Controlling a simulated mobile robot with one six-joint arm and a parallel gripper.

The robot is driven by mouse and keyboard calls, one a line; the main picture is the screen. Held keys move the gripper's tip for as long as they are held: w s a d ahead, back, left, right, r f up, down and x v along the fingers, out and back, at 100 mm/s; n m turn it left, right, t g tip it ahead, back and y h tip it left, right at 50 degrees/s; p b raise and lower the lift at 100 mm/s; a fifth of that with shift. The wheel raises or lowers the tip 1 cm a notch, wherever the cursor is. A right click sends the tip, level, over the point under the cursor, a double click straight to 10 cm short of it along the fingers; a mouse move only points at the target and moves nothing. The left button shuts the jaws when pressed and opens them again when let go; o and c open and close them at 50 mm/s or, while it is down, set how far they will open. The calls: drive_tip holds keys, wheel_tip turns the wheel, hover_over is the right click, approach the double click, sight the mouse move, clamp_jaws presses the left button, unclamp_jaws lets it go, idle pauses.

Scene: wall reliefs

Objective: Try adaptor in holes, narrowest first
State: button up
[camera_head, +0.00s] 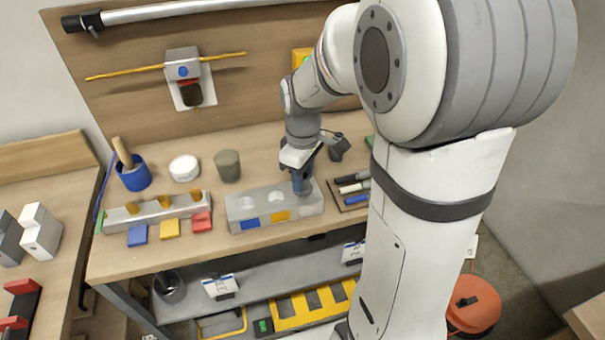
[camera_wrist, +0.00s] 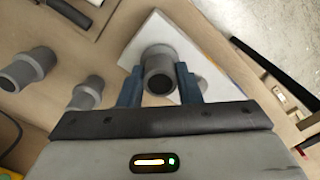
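A pale grey block (camera_head: 296,211) with round holes lies near the table's front edge. Blue and yellow labels mark its front face. Two holes show in the head view, the left one (camera_head: 242,202) and the middle one (camera_head: 276,196). My gripper (camera_head: 302,188) points down over the block's right end and hides what is there. In the wrist view its blue fingers (camera_wrist: 158,88) close around a dark grey round adaptor (camera_wrist: 158,72), directly over the pale block (camera_wrist: 190,48). I cannot tell whether the adaptor's lower end is inside a hole or above it.
Two similar grey adaptors stand in the wrist view, one at far left (camera_wrist: 30,68) and one nearer (camera_wrist: 87,95). A pen tray (camera_head: 354,199) lies right of the block.

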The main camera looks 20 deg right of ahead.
drive_tip(key=o, duration=0.5)
drive_tip(key=shift+r, duration=0.1)
drive_tip(key=shift+r, duration=3.85)
